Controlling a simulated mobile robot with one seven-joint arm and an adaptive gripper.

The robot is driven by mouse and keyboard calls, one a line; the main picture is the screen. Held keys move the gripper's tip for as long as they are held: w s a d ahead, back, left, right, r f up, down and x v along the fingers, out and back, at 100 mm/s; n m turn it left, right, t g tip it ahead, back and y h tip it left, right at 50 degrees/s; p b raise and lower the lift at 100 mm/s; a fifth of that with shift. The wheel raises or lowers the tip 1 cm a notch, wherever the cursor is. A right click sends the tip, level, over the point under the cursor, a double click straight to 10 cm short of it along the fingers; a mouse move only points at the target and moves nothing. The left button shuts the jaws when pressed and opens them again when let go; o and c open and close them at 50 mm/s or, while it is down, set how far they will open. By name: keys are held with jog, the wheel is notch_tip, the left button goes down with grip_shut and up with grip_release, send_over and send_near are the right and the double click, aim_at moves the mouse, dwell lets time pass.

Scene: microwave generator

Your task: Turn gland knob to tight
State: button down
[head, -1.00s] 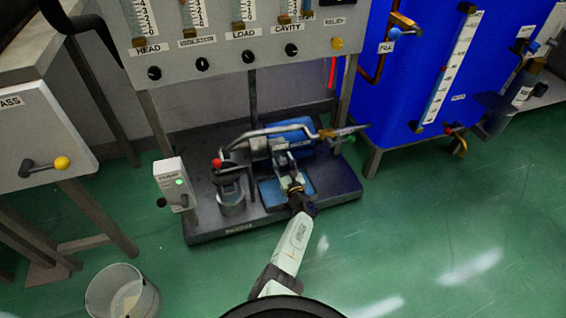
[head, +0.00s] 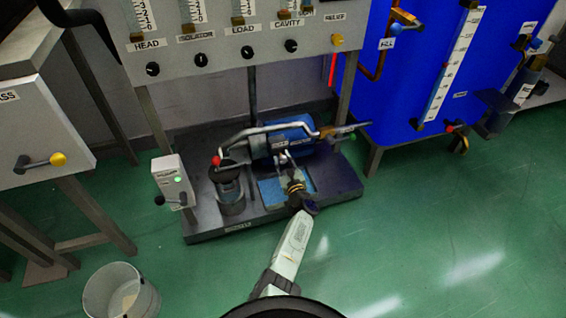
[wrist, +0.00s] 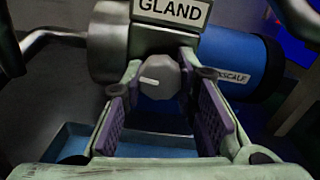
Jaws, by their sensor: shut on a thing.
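The gland knob (wrist: 158,77) is a grey faceted knob with a pale mark across its face, which looks about level. It sits under the GLAND label (wrist: 172,11) on the grey end of a blue cylinder (wrist: 240,62). My gripper (wrist: 157,95) is shut on the knob, with one purple-padded finger at each side of it. In the head view my gripper (head: 284,160) reaches in from the front to the blue pump unit (head: 290,133).
The unit stands on a dark base plate (head: 225,228) with a blue tray (wrist: 70,140) below the knob. A bent metal pipe (head: 245,135) passes close by at the left.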

jog(key=c, duration=1.3)
grip_release()
jog(key=shift+r+p, duration=0.1)
jog(key=shift+p, duration=0.2)
